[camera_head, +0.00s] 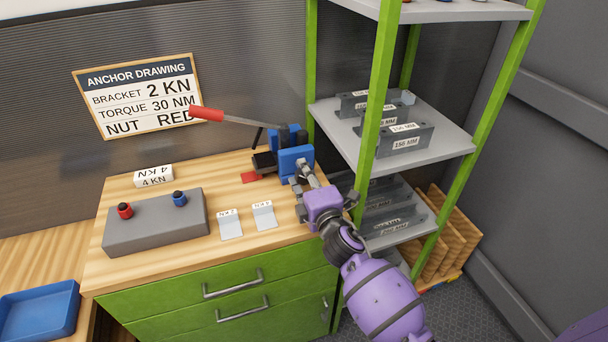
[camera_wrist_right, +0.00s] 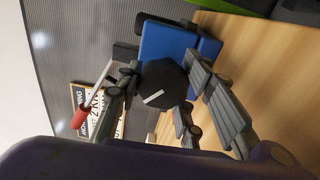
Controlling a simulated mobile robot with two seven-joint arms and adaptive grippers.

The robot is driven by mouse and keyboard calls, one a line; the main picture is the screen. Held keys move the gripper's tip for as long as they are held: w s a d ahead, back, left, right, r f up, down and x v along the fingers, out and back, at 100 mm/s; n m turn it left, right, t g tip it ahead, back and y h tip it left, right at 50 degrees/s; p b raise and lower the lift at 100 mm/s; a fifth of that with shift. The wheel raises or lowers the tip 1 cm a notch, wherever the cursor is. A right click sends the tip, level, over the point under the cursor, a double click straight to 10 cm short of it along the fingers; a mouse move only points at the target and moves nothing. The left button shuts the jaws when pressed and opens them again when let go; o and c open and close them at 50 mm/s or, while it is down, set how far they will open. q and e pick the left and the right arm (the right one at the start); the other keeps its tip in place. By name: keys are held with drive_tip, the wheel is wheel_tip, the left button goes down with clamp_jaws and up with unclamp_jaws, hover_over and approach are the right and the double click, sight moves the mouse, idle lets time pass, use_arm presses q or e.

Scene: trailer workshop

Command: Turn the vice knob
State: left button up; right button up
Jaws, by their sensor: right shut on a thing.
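The blue vice (camera_head: 294,158) stands on the wooden workbench near its right back corner. It also shows in the right wrist view (camera_wrist_right: 168,45). Its round black knob with a white mark (camera_wrist_right: 163,86) faces the wrist camera. My right gripper (camera_head: 303,182) reaches in from the right, in front of the vice. In the right wrist view its fingers (camera_wrist_right: 160,97) lie on both sides of the knob, shut on it. My left gripper is in neither view.
A red-handled lever (camera_head: 207,113) sticks out left above the vice. A green-posted shelf (camera_head: 379,100) rises close on the right.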

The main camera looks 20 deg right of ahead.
drive_tip(key=shift+s+d+f, duration=0.1)
drive_tip(key=shift+d, duration=0.05)
drive_tip(key=o, duration=1.1)
drive_tip(key=shift+s, duration=0.1)
drive_tip(key=shift+s, duration=0.2)
drive_tip(key=s, duration=1.1)
drive_tip(key=shift+s+d+r, duration=0.2)
drive_tip(key=shift+s, duration=0.15)
drive_tip(key=shift+f, duration=0.1)
